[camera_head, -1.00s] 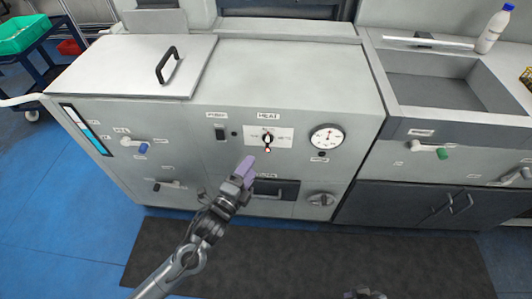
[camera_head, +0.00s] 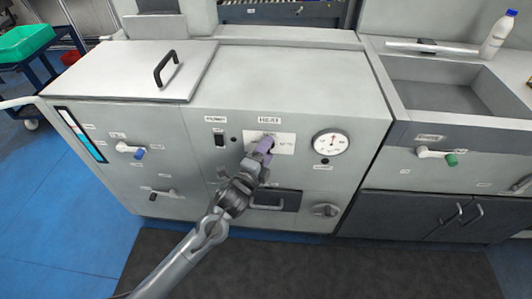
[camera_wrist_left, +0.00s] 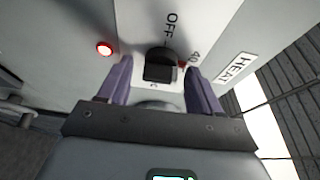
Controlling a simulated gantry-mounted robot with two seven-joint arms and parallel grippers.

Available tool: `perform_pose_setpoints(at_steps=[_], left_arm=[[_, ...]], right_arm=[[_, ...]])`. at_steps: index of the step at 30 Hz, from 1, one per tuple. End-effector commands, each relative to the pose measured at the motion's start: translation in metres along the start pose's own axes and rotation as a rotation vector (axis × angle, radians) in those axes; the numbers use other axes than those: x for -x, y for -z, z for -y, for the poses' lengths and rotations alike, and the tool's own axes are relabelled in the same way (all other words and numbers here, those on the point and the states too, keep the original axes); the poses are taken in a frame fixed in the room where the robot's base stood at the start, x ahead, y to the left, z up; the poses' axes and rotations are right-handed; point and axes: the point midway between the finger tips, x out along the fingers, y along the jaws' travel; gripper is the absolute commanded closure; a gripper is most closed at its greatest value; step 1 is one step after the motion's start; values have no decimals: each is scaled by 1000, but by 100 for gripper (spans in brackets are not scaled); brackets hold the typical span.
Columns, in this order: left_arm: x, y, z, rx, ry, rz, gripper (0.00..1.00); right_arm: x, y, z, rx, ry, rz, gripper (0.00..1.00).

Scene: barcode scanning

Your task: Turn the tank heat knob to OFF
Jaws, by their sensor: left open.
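The tank heat knob (camera_wrist_left: 160,68) is black and sits on a white plate (camera_head: 284,143) under the HEAT label on the machine's front panel. In the left wrist view, the plate carries the marks OFF and 40, and a red mark shows at the knob's edge beside the 40. My left gripper (camera_wrist_left: 160,88) is open, with one purple finger on each side of the knob. I cannot tell whether the fingers touch it. In the head view, my left gripper (camera_head: 264,146) covers the knob. My right gripper is not in view.
A round gauge (camera_head: 331,143) is right of the heat plate, and a black switch (camera_head: 219,139) under the POWER label is left of it. A red light (camera_wrist_left: 104,48) is near the plate. A dark recessed handle (camera_head: 276,201) lies below.

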Motion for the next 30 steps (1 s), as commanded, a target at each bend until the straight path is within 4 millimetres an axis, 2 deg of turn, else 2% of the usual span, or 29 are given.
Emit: perform_pose_setpoints(at_steps=[6, 15, 17, 23, 30], left_arm=[[0, 0, 0, 0, 0, 0, 37], [0, 0, 0, 0, 0, 0, 83], [0, 0, 0, 0, 0, 0, 90], [0, 0, 0, 16, 6, 1, 90], [0, 0, -1, 111, 44, 1, 90]], right_arm=[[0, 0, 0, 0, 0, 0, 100], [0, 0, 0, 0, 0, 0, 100], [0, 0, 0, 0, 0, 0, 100], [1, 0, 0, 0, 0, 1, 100], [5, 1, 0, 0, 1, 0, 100]])
